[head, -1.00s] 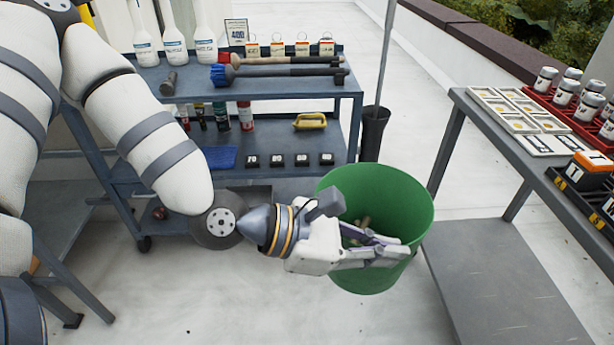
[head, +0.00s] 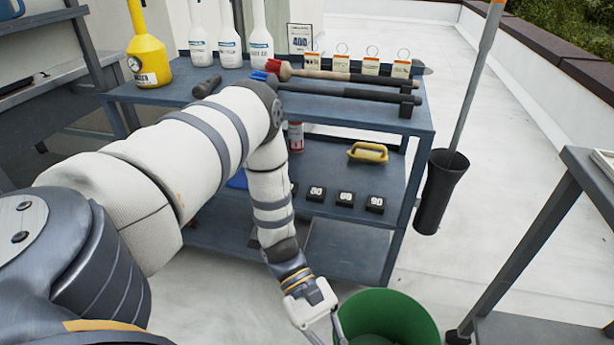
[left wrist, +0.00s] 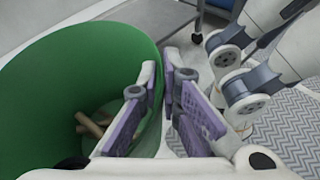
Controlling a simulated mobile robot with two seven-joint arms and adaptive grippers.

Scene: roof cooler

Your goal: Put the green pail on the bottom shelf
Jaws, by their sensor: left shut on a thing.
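The green pail (head: 388,322) is at the bottom edge of the head view, cut off below. It stands in front of the right end of the blue-grey cart. In the left wrist view the pail (left wrist: 60,75) fills the left side, with a few brownish pieces inside. My left gripper (left wrist: 163,95) is shut on the pail's rim, one finger inside the wall and one outside. It also shows in the head view (head: 327,325), partly cut off. The cart's bottom shelf (head: 345,248) looks bare in its visible part; my left arm hides some of it. My right gripper is not seen.
The middle shelf holds a yellow-handled tool (head: 368,152) and several black number blocks (head: 345,198). Brushes and bottles are on the cart top. A dark holder (head: 438,190) with a pole stands right of the cart. A table (head: 590,165) is at far right.

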